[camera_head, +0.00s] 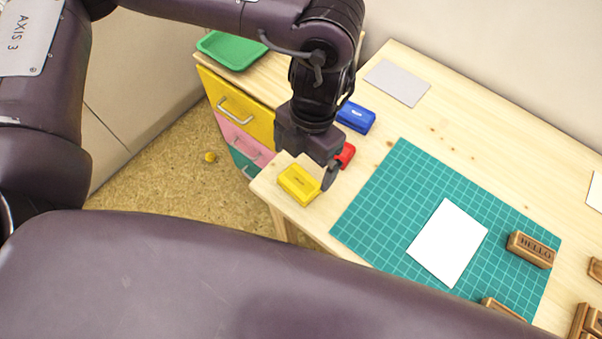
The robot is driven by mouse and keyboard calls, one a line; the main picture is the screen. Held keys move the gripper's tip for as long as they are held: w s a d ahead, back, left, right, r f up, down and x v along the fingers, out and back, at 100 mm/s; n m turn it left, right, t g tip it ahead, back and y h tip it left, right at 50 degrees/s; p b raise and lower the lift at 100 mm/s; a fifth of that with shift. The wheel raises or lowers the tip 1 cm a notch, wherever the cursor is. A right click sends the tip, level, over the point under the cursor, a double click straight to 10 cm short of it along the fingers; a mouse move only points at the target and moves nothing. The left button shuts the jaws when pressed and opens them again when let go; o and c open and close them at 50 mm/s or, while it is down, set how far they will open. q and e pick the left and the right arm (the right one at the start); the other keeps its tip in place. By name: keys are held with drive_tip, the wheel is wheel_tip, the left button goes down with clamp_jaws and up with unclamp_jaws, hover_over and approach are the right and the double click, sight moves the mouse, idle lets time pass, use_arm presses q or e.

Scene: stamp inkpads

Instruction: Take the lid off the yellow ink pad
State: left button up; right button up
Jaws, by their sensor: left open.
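The yellow ink pad (298,184) lies near the left front corner of the wooden table, and its lid appears to be on. My left gripper (328,178) points down from above at the pad's right side, with its jaws apart. One finger shows just right of the pad; whether it touches the pad I cannot tell. A red ink pad (346,154) lies behind, partly hidden by the gripper. A blue ink pad (356,117) lies farther back. My right gripper is not in view.
A green cutting mat (375,205) with a white sheet (448,243) lies to the right. A wooden HELLO stamp (531,249) and other stamps are at the right. A grey sheet (398,83) lies at the back. A drawer unit (236,106) with a green tray (232,50) stands at left.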

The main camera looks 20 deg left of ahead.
sight(299, 180)
use_arm(q)
drive_tip(key=f, duration=0.4)
drive_tip(key=shift+s+a+f, duration=0.15)
drive_tip(key=shift+s+f, duration=0.15)
drive_tip(key=shift+f, duration=0.3)
drive_tip(key=c, duration=0.8)
drive_tip(key=shift+c, duration=1.2)
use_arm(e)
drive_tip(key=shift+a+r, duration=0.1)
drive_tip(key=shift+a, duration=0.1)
